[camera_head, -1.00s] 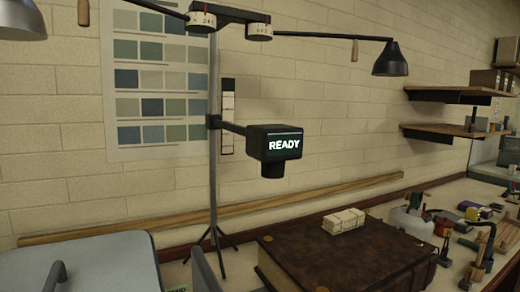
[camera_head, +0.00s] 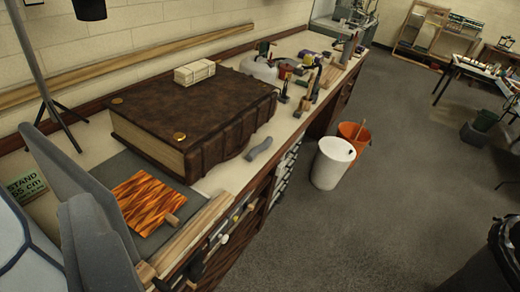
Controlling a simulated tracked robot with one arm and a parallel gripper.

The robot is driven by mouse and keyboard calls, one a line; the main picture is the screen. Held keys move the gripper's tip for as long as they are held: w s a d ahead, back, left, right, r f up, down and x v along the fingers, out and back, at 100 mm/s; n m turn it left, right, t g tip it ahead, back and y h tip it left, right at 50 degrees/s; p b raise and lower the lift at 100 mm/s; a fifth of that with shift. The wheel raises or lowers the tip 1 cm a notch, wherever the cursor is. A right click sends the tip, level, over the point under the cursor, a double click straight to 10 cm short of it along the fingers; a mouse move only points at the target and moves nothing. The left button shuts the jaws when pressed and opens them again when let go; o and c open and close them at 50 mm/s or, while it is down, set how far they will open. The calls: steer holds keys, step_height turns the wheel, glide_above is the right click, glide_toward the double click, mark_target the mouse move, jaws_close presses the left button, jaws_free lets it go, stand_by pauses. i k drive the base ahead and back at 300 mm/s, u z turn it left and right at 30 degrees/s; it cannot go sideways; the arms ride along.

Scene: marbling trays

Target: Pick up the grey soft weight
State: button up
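A small grey elongated piece, which looks like the grey soft weight (camera_head: 260,148), lies on the pale bench top just right of a big brown leather book (camera_head: 190,108). It is near the bench's front edge, apart from the book's spine. My gripper (camera_head: 53,163) shows at the lower left as two grey fingers with their tips apart. It looks open, with nothing seen between the fingers. It is well to the left of the grey piece, with the book and an orange patterned sheet (camera_head: 148,202) between them.
A cream block bundle (camera_head: 194,73) sits on the book. Wooden strips (camera_head: 200,228) lie along the front edge. Tools and bottles crowd the bench beyond. A white bin (camera_head: 331,164) and an orange bucket (camera_head: 354,135) stand on the floor, which is otherwise open nearby.

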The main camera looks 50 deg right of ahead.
mark_target(252, 153)
steer(key=k, duration=0.35)
steer(key=z, duration=0.9)
steer(key=i, duration=1.9)
steer(key=u, duration=0.3)
